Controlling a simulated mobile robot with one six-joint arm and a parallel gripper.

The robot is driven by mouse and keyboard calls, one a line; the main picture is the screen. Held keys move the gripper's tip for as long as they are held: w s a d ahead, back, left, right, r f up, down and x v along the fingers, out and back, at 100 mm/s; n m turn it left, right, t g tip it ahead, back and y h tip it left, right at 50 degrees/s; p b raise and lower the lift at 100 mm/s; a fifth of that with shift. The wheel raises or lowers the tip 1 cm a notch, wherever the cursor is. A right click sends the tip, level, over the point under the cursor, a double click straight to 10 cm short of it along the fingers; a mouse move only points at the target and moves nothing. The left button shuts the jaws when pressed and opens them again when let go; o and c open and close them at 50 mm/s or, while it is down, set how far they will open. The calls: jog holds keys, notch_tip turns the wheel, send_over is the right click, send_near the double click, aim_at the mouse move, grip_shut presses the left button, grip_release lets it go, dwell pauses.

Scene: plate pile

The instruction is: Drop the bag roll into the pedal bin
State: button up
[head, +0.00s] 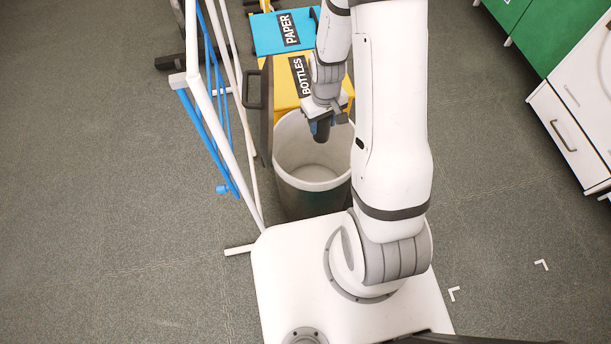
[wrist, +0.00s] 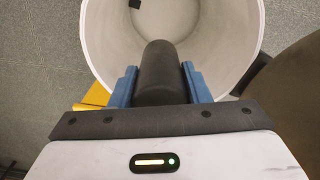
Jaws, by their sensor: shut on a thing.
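My gripper (wrist: 160,88) is shut on the bag roll (wrist: 160,65), a dark grey cylinder between its two blue fingers. In the head view my gripper (head: 320,129) is over the far part of the pedal bin's mouth, and the dark roll end shows only small there. The pedal bin (head: 283,155) is a round grey bin with a pale inside, open at the top. Its pale rim also shows in the wrist view (wrist: 97,60), around the far end of the roll. A small dark patch shows inside the bin in the wrist view.
A yellow box marked BOTTLES (head: 283,88) and a blue box marked PAPER (head: 270,36) stand behind the bin. A white and blue rack (head: 215,110) stands close on the left. White drawers (head: 570,135) are at the far right, with clear floor between.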

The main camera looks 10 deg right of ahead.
jog(key=shift+f+b, duration=1.95)
jog(key=shift+f, duration=0.9)
jog(key=o, duration=1.1)
jog(key=shift+o, duration=0.2)
jog(key=shift+r, duration=0.15)
notch_tip(320, 180, up, 8)
jog(key=shift+f+p, duration=0.2)
jog(key=shift+p, duration=0.9)
